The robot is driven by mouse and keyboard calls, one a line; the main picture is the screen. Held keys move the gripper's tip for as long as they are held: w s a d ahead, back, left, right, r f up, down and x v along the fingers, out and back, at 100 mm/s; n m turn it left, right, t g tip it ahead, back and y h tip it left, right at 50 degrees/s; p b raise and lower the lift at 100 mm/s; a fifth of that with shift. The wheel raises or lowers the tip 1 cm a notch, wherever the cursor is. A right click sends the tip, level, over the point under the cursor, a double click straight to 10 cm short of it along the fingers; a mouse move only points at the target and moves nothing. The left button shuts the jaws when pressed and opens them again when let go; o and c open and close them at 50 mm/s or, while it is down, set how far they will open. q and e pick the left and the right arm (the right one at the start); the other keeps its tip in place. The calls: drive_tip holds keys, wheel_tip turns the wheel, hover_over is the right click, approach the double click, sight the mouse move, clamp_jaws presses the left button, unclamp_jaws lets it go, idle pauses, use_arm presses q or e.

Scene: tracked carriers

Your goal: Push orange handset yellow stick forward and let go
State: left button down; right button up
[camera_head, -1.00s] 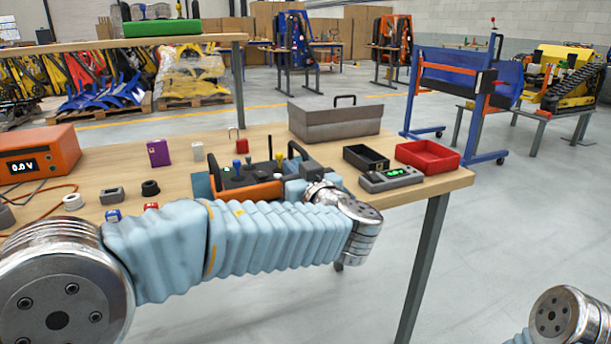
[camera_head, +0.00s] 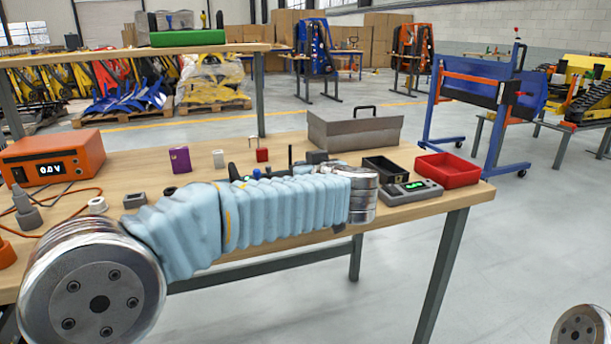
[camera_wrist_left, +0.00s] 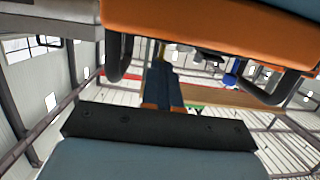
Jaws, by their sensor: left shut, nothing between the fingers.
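The orange handset (camera_wrist_left: 200,22) fills the top of the left wrist view, with black loop handles at both sides. A blue knob (camera_wrist_left: 230,79) shows under its edge. In the head view my left arm hides nearly all of the handset; only some tops of its controls show above the sleeve. I cannot make out its yellow stick for sure. My left gripper (camera_wrist_left: 163,88) is shut and empty, with its fingers close to the handset's control side. Whether they touch a stick cannot be seen. The gripper is hidden in the head view. My right gripper is out of view.
A grey toolbox (camera_head: 355,130), black bin (camera_head: 385,168), red bin (camera_head: 448,170) and grey meter (camera_head: 411,192) stand to the right on the table. An orange voltage unit (camera_head: 55,156) and purple box (camera_head: 180,159) are left. A green handset (camera_head: 187,38) sits on the shelf.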

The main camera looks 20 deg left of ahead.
use_arm(q)
drive_tip(key=shift+w+a+r+g+p, duration=0.2)
drive_tip(key=shift+w+r+g+p, duration=0.1)
drive_tip(key=shift+r+g+p, duration=0.25)
drive_tip(key=shift+w+f+h, duration=0.1)
drive_tip(key=shift+f+h, duration=0.1)
drive_tip(key=shift+h, duration=0.3)
drive_tip(key=shift+f, duration=0.15)
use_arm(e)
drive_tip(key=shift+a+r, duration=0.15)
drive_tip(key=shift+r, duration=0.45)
use_arm(q)
drive_tip(key=shift+g, duration=0.25)
drive_tip(key=shift+r, duration=0.85)
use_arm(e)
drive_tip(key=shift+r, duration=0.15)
